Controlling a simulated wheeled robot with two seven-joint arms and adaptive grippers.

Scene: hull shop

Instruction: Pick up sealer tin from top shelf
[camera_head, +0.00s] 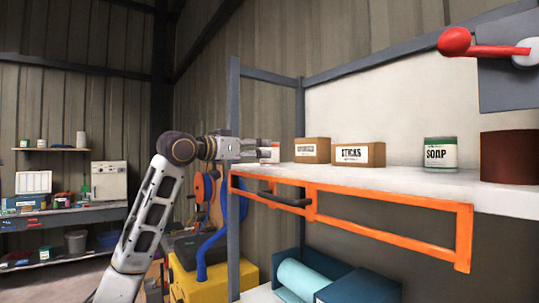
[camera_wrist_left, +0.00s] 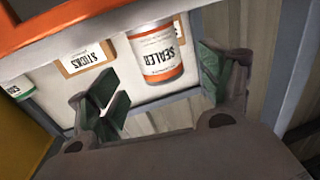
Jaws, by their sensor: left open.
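The sealer tin (camera_wrist_left: 156,55) is white with orange-red bands and dark SEALER lettering. In the wrist view it shows tilted, just beyond and between the green-padded fingers of my left gripper (camera_wrist_left: 163,92), with space around it. In the head view, the tin (camera_head: 275,153) is a small pale shape at the left end of the top shelf (camera_head: 400,180), partly hidden by my left gripper (camera_head: 258,149). My left gripper is open and empty, at about shelf height. My right gripper is in neither view.
Right of the tin stand a cardboard box (camera_head: 312,151), the STICKS box (camera_head: 358,155), a SOAP tin (camera_head: 440,155) and a dark red container (camera_head: 509,156). A grey post (camera_head: 234,190) and an orange frame (camera_head: 380,218) edge the shelf. A red-knobbed lever (camera_head: 455,42) is upper right.

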